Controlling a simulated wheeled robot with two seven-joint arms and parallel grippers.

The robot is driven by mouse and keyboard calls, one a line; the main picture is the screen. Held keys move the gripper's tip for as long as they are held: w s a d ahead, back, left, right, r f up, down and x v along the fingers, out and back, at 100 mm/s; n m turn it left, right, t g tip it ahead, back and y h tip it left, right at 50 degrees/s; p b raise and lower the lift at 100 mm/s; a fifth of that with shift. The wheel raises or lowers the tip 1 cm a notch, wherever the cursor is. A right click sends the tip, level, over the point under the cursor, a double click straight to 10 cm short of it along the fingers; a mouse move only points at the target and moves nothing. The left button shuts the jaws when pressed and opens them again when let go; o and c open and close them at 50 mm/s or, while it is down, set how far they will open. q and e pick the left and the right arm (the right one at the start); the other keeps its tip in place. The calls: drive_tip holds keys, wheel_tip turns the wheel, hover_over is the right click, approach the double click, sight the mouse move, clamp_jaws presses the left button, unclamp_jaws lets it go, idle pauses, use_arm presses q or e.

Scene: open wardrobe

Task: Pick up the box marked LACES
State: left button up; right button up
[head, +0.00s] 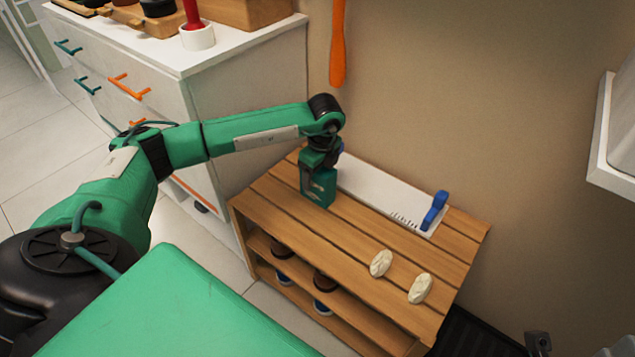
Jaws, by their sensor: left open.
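My left arm reaches over from the left and bends down at the wrist. My left gripper (320,160) points down right at the top of the box, and it is open. The wrist hides part of the box's top, and I cannot tell whether the fingers touch it. My right gripper is not in view.
A white board (385,195) with a blue slider (434,210) lies behind the box on the bench (340,225). Two cream ovals (381,263) (420,288) lie at the front right. A white drawer cabinet (235,90) stands left. An orange shoehorn (338,45) hangs behind.

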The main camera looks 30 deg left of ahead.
use_arm(q)
drive_tip(key=shift+f, duration=0.2)
idle(0.4)
drive_tip(key=c, duration=1.1)
drive_tip(key=shift+c, duration=0.2)
drive_tip(key=shift+r, duration=0.1)
